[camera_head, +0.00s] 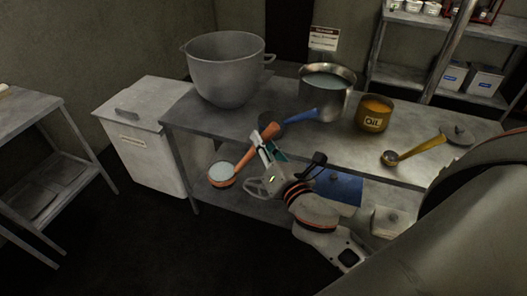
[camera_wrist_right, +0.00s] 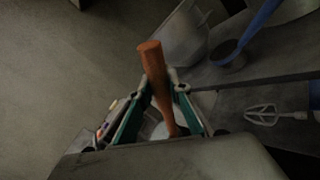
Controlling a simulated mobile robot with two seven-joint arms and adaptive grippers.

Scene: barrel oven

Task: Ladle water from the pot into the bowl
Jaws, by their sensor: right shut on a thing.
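A steel pot (camera_head: 327,103) with water in it stands on the metal table. A large grey mixing bowl (camera_head: 226,75) stands at the table's left end; its inside bottom is hidden. My right gripper (camera_head: 260,145) is shut on the handle of an orange ladle (camera_head: 243,162). The ladle's cup, with a pale, water-like surface, hangs in front of the table's front edge, below the mixing bowl in the picture. In the right wrist view the orange handle (camera_wrist_right: 157,72) stands between the fingers (camera_wrist_right: 167,97); the cup is mostly hidden there. My left gripper is not in view.
A blue-handled ladle (camera_head: 303,114), a gold oil pot (camera_head: 373,115) and a yellow ladle (camera_head: 421,147) are on the table (camera_head: 335,142). A whisk (camera_head: 259,186) lies on the lower shelf. A white bin (camera_head: 141,139) stands left of the table.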

